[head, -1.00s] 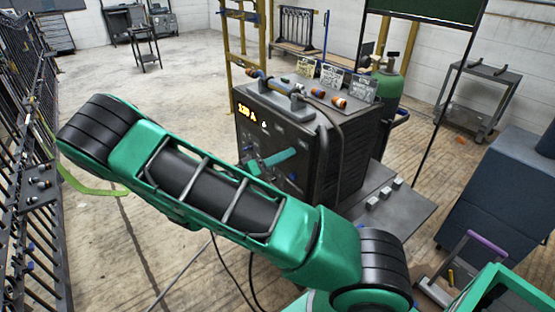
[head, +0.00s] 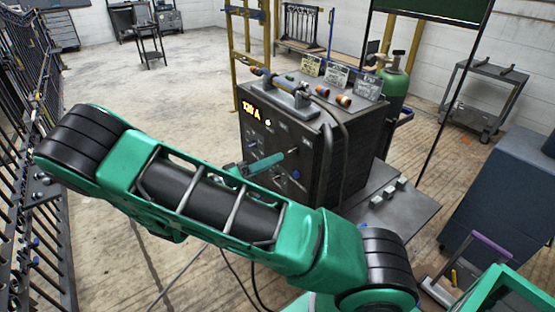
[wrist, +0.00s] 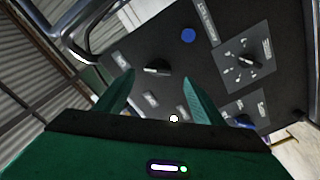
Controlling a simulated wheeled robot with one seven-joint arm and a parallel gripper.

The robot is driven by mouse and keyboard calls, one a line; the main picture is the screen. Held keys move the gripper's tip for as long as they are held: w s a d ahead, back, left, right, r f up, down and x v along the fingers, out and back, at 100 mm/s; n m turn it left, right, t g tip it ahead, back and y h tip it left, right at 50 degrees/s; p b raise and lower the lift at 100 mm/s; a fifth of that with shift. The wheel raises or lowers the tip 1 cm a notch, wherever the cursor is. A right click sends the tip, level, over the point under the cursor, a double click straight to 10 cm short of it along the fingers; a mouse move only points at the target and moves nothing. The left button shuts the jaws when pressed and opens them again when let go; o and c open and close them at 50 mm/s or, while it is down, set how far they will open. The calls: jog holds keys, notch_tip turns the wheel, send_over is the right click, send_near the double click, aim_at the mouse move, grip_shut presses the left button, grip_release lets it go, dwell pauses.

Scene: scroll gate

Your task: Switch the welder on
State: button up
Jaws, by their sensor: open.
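The welder (head: 350,155) is a dark box with a control panel on its front face. Its amber display (head: 252,110) is lit and seems to read 120 A. In the wrist view the panel shows a black knob (wrist: 157,67) with a pointer, a blue button (wrist: 188,35), a dial with markings (wrist: 243,60) and a small white light (wrist: 174,118). My gripper (wrist: 159,77) is open and empty, its two green fingers pointing at the panel on either side of the black knob's line. Contact cannot be told. In the head view a finger (head: 265,163) shows before the panel; my arm hides the rest.
A green gas cylinder (head: 394,90) stands behind the welder. A black barred gate (head: 25,200) lines the left side. A blue cabinet (head: 500,190) and a grey cart (head: 480,100) are at right. Cables lie on the floor below my arm. Open floor stretches behind left.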

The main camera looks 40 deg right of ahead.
jog(key=shift+a, duration=2)
